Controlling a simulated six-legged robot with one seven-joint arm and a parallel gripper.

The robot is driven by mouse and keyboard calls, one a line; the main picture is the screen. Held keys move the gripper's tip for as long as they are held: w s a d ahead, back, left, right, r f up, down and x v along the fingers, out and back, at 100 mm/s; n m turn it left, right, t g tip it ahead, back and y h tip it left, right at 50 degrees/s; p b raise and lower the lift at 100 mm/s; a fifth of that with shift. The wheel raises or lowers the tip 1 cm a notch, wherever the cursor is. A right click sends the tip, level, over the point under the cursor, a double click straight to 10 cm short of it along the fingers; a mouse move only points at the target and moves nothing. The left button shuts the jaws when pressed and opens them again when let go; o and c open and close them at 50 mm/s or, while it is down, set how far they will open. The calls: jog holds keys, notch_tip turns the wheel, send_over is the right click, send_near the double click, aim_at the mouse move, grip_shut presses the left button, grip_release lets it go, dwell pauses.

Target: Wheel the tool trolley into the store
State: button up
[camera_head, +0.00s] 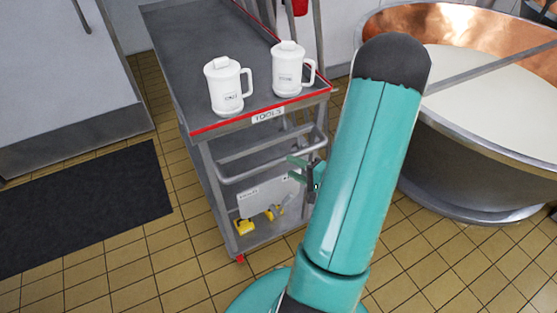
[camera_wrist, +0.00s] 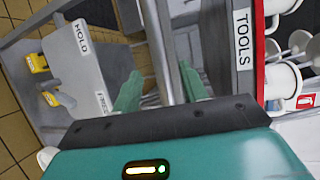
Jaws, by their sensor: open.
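The tool trolley (camera_head: 190,60) is grey with a red front edge and a TOOLS label, which also shows in the wrist view (camera_wrist: 243,40). Its pale handle bar (camera_head: 245,174) runs across the front below the top. My gripper (camera_head: 303,172) is at the right part of this bar, its green fingers open. In the wrist view the bar (camera_wrist: 160,40) passes between the open fingers (camera_wrist: 160,80), with gaps visible. Two white lidded mugs (camera_head: 228,88) (camera_head: 288,72) stand upright on the top near the front edge. I cannot identify the store for certain.
A copper vat (camera_head: 470,160) of white liquid stands close on the right. A grey door-like panel (camera_head: 60,60) with a handle is at left, a dark mat (camera_head: 80,205) before it. Yellow-handled tools (camera_head: 243,226) lie on the lower shelf.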

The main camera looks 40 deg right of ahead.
aim_at(283, 163)
jog(key=x, duration=0.6)
jog(key=shift+w, duration=0.15)
grip_shut()
